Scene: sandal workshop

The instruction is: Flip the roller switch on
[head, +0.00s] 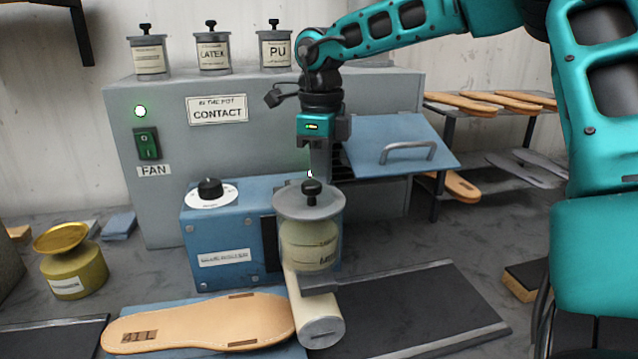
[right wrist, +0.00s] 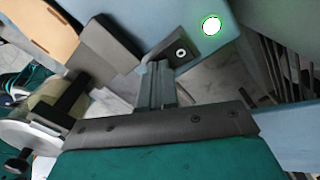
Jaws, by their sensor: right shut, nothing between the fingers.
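The blue glue roller machine (head: 235,225) stands on the bench with a dial (head: 210,188) on its top left. My right gripper (head: 320,176) points down just behind the lidded glue pot (head: 308,240), its fingers shut and empty. In the right wrist view the shut fingertips (right wrist: 158,66) are close beside a dark switch with a white ring (right wrist: 178,52) on a blue face. I cannot tell if they touch. A lamp (right wrist: 211,25) next to the switch glows white-green; a green glow (head: 310,174) also shows beside the fingers in the head view. My left gripper is out of view.
The grey fan box (head: 260,145) stands behind, with its own green switch (head: 147,143) and lit lamp (head: 140,111). A blue hinged flap (head: 410,140) is right of my gripper. A roller (head: 318,320) and a tan sole (head: 200,320) are in front. A dark mat (head: 430,300) lies clear.

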